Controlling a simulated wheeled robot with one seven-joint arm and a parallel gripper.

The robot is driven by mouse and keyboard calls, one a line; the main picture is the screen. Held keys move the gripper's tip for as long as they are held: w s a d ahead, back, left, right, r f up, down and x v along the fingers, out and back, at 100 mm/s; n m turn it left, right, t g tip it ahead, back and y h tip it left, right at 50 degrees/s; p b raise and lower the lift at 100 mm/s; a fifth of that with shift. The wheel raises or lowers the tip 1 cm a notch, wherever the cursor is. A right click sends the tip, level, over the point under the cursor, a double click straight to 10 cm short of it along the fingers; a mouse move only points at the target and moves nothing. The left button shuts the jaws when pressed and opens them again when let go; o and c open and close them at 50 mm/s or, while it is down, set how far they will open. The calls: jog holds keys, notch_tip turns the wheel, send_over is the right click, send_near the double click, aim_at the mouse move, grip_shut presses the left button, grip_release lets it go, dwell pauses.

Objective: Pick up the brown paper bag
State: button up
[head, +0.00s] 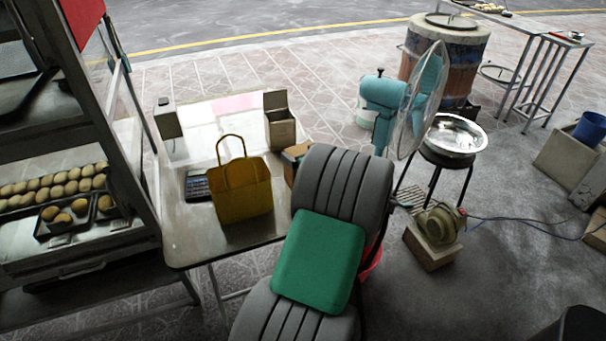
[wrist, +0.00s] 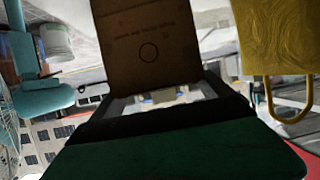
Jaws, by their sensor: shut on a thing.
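The brown paper bag (wrist: 150,45) fills the upper middle of the wrist view, with printed text and a dark circle on its face. Its lower edge in that view lies between the jaws of my gripper (wrist: 170,100), which is shut on it. In the head view my own grey and green arm hides the gripper and most of what it holds. A small brown patch shows beside the arm at the table's right edge; I cannot tell whether it is the bag.
A mustard handbag (head: 243,190) stands close by on the table (head: 190,235); it also shows in the wrist view (wrist: 275,40). An open box (head: 280,122) stands behind. A teal fan (head: 388,95) and a metal bowl (head: 455,135) are at the right. A bread rack (head: 90,110) stands left.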

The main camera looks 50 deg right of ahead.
jog(key=shift+c, duration=0.7)
jog(key=shift+r, duration=0.1)
